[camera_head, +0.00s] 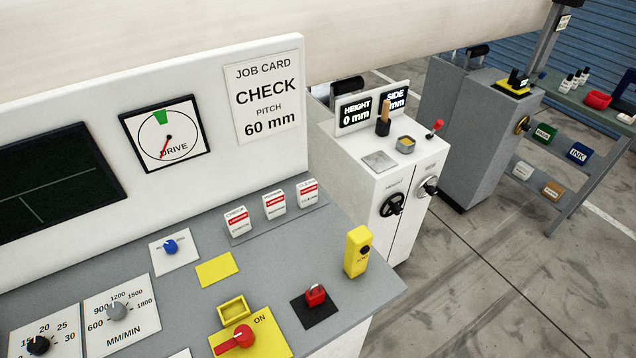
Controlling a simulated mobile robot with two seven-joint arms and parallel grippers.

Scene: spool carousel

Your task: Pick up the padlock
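A small red padlock (315,295) with a shackle on top sits on a black square pad (317,309) near the front right part of the grey console top (362,302). It stands behind and to the right of a yellow plate (262,335) that has a red rotary handle and the word ON. A yellow upright block (357,251) with a dark round spot stands to the right of and behind the padlock. Neither of my grippers shows in this view.
A yellow open box (233,309), a flat yellow square (217,269) and white labelled blocks (274,204) share the console. A white panel (260,130) rises behind. A white cabinet (415,160) with handwheels stands to the right.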

